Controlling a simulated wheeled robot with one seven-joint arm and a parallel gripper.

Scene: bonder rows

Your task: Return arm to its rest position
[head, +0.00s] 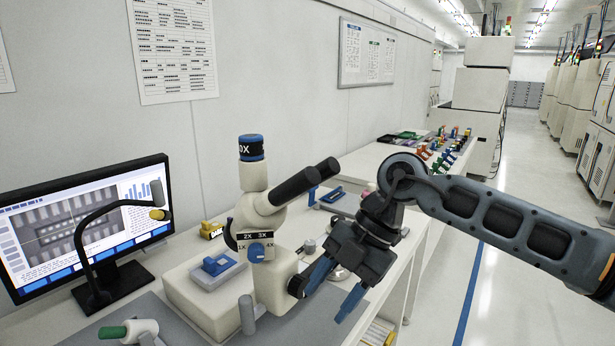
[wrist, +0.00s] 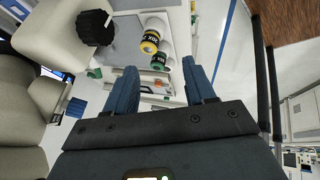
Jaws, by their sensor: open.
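My arm (head: 500,215) reaches in from the right in the head view. My gripper (head: 335,288) hangs down from it, with its two blue fingers apart and nothing between them. It is just right of the white microscope (head: 268,205), close to the microscope's body. In the wrist view the open fingers of my gripper (wrist: 163,90) show, and the microscope (wrist: 60,35) fills the left side. I cannot tell whether my gripper touches the microscope.
A monitor (head: 85,225) stands left on the bench. Objective lenses (wrist: 155,35) lie beyond my fingertips in the wrist view. Coloured parts (head: 445,150) stand on the far bench. The aisle floor (head: 510,290) to the right looks clear. Cabinets (head: 590,110) line its far side.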

